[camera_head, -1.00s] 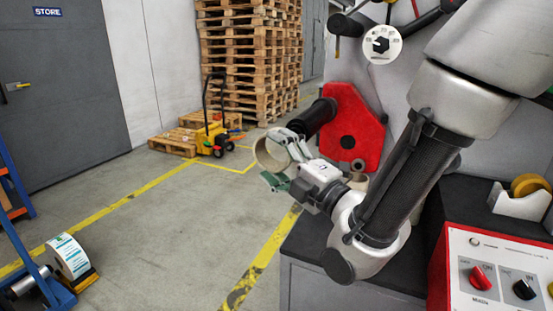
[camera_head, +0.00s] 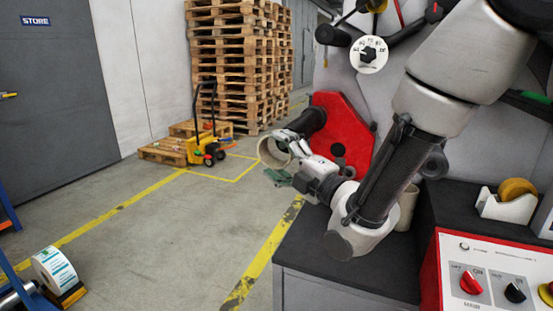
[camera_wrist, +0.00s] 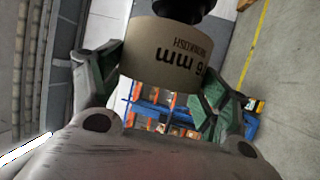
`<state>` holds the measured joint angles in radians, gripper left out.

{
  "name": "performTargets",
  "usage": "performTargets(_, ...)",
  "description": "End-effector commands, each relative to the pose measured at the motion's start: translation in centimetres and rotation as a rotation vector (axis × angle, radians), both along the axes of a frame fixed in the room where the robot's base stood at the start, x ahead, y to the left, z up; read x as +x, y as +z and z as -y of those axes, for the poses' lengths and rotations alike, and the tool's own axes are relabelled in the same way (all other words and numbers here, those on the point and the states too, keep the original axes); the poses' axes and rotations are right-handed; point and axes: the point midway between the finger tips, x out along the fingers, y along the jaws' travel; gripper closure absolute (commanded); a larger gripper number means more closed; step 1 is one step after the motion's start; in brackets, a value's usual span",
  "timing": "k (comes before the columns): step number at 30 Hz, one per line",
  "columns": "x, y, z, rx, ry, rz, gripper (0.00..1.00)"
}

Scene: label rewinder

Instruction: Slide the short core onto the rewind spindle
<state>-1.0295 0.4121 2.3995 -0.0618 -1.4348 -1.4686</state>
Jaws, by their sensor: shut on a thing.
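The short core (camera_head: 266,153) is a tan cardboard ring at the outer end of the rewind spindle in the head view. My gripper (camera_head: 284,163) is shut on it, with green-padded fingers on either side of it. In the wrist view the core (camera_wrist: 160,55) shows printed dark lettering between the fingers (camera_wrist: 158,85). The rewind spindle (camera_head: 308,121) is a black cylinder standing out from a red plate (camera_head: 343,130). In the wrist view its dark end (camera_wrist: 185,8) shows just beyond the core's rim. I cannot tell whether the spindle tip has entered the core.
Another tan core (camera_head: 408,207) stands on the dark bench top, partly behind my arm. A tape dispenser (camera_head: 507,200) and a red-edged control panel (camera_head: 490,275) are at the right. A yellow pallet truck (camera_head: 205,148) and stacked pallets stand behind. The floor at left is mostly open.

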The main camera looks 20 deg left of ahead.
Motion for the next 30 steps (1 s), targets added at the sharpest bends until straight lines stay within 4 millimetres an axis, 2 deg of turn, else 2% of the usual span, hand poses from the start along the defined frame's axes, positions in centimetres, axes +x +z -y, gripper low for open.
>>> performTargets(30,6.8,0.0,0.6,0.001,-0.002,0.000,0.48)
